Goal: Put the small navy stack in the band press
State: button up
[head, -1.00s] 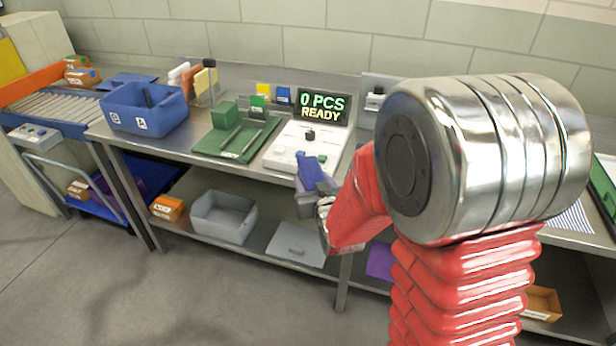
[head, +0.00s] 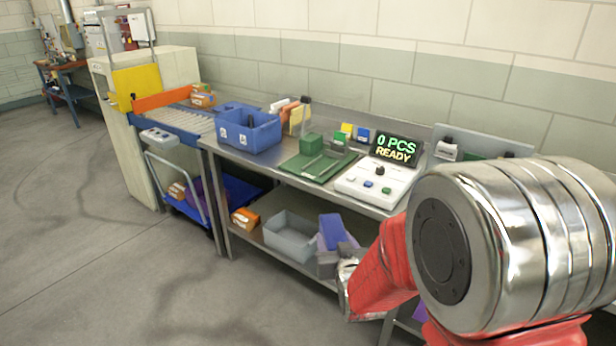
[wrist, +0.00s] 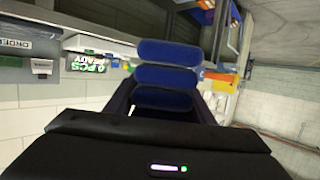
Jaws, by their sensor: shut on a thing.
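My gripper (head: 337,254) is shut on a small navy stack (head: 333,230). It holds the stack in front of the workbench, left of my red arm, with the lower shelf behind it. In the wrist view the stack (wrist: 167,76) shows as rounded blue layers between the dark fingers. A beige machine with a yellow panel (head: 136,86) and an orange guard stands at the far left, beyond a roller conveyor (head: 190,119). It may be the band press; I cannot tell for sure. The stack is well apart from it.
On the bench (head: 225,149) are a blue bin (head: 249,133), a green tray (head: 309,168) and a white counting scale (head: 362,184) reading "0 PCS READY". A blue cart (head: 238,188) stands under the conveyor. A grey bin (head: 290,240) is on the lower shelf. Floor at left is clear.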

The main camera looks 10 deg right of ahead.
aim_at(322, 167)
jog(key=u, duration=0.4)
jog(key=k, duration=0.8)
jog(key=u, duration=0.8)
jog(key=i, duration=1.15)
jog(key=u, duration=0.4)
jog(key=i, duration=1.8)
jog(key=z, duration=0.85)
jog(key=i, duration=0.4)
jog(key=z, duration=0.5)
